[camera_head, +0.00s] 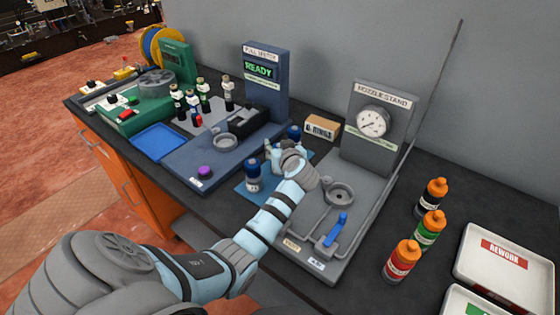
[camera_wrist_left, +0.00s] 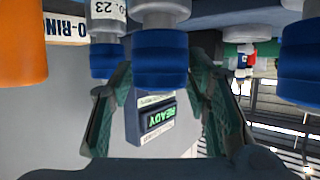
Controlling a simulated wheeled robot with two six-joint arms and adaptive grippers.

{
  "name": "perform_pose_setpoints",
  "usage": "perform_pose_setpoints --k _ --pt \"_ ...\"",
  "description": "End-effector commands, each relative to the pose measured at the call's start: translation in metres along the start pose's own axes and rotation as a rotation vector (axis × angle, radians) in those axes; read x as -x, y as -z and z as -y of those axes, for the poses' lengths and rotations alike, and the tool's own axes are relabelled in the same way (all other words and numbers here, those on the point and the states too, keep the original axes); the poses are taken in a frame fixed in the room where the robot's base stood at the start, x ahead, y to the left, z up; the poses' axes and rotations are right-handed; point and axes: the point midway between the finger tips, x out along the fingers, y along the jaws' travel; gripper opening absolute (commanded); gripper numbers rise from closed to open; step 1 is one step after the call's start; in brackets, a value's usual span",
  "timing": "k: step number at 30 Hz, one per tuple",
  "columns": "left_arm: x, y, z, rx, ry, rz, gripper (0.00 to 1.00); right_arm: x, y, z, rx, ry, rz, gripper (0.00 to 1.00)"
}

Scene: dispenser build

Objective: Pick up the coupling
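Blue-banded couplings stand on a blue mat (camera_head: 242,190). A front coupling (camera_head: 253,175) and a back coupling (camera_head: 294,133) show in the head view; my left gripper (camera_head: 284,154) is between them and hides part of the mat. In the left wrist view, which is upside down, a middle coupling (camera_wrist_left: 160,62) with a grey body lies in line with the gap between my open, green-padded fingers (camera_wrist_left: 163,90). I cannot tell whether it is between the tips or just beyond them. Other couplings (camera_wrist_left: 105,60) (camera_wrist_left: 300,62) stand to either side. My right gripper is not in view.
An O-rings box (camera_head: 321,128) stands behind the mat. The nozzle stand (camera_head: 375,120) is to the right, the fill station (camera_head: 264,85) to the left. Orange-capped bottles (camera_head: 428,230) and a rework tray (camera_head: 505,262) are at the far right.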

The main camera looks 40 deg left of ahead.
Motion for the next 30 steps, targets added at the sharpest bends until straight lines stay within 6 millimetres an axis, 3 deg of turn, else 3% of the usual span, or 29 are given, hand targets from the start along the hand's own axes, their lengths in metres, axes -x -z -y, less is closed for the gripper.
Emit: perform_pose_setpoints --k 1,7,22,26,30 --pt "0.000 0.000 0.000 0.000 0.000 0.000 0.30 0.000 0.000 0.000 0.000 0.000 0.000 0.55" --pt "0.000 0.000 0.000 0.000 0.000 0.000 0.00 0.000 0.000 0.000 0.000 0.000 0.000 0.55" --pt "0.003 0.008 0.000 0.001 0.000 -0.004 0.00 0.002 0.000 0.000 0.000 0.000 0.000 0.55" --pt "0.010 0.026 0.000 0.002 0.000 -0.005 0.00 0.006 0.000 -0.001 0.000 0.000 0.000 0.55" --pt "0.026 0.065 0.000 0.005 -0.002 -0.008 0.00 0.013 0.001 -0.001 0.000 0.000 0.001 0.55"
